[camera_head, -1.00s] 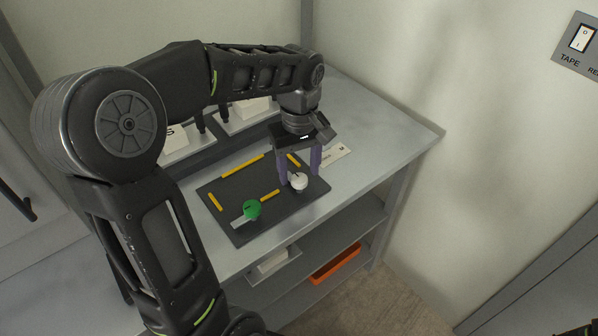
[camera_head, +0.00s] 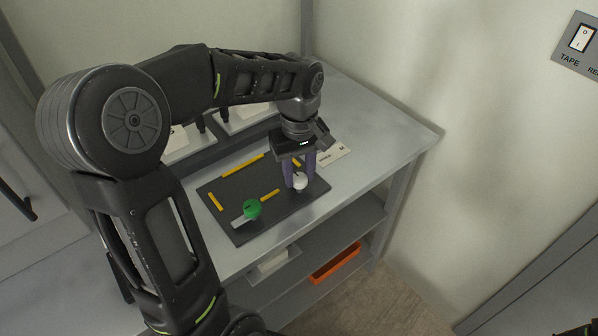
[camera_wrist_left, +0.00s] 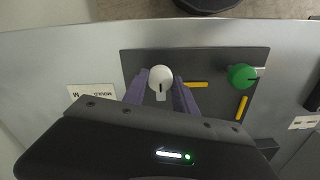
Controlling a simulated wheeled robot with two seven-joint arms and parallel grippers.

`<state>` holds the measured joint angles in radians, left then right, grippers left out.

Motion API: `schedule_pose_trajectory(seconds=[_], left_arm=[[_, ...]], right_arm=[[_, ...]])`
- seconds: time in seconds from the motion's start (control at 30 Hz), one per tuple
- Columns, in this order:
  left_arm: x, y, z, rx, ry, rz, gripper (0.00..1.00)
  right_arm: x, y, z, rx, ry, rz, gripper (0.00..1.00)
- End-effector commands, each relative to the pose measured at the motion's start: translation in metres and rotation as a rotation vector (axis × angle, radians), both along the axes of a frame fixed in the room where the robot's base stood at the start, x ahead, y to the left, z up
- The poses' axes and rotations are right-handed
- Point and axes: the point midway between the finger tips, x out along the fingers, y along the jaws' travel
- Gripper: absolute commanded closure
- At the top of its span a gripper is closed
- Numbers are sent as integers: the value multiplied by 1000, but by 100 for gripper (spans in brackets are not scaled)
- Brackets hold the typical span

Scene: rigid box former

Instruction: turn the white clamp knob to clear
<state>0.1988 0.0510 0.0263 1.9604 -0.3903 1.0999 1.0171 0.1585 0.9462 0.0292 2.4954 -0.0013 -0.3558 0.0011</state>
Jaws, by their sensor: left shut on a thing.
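The white clamp knob (camera_head: 300,181) stands near the right corner of the dark plate (camera_head: 240,227). In the left wrist view the fingers (camera_wrist_left: 161,84) flank the knob. My right gripper cannot be made out.
A green knob (camera_head: 252,208) with a light bar sits on the same plate, among several yellow strips (camera_head: 243,165). A printed card (camera_head: 335,153) lies behind. An orange tray (camera_head: 335,263) is on a lower shelf. The counter's right end is clear.

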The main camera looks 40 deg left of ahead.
Motion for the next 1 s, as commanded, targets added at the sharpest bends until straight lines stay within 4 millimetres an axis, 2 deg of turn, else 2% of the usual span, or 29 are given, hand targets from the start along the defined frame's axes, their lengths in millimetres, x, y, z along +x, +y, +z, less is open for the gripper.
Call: schedule_pose_trajectory(seconds=[0.13,0.57,0.77,1.0], left_arm=[[0,0,0,0,0,0,100],[0,0,0,0,0,-40,100],[0,0,0,0,0,-130,100],[1,-1,1,0,0,-312,100]], right_arm=[[0,0,0,0,0,0,64],[0,0,0,0,0,0,64],[0,0,1,0,0,0,64],[0,0,2,0,0,0,64]])
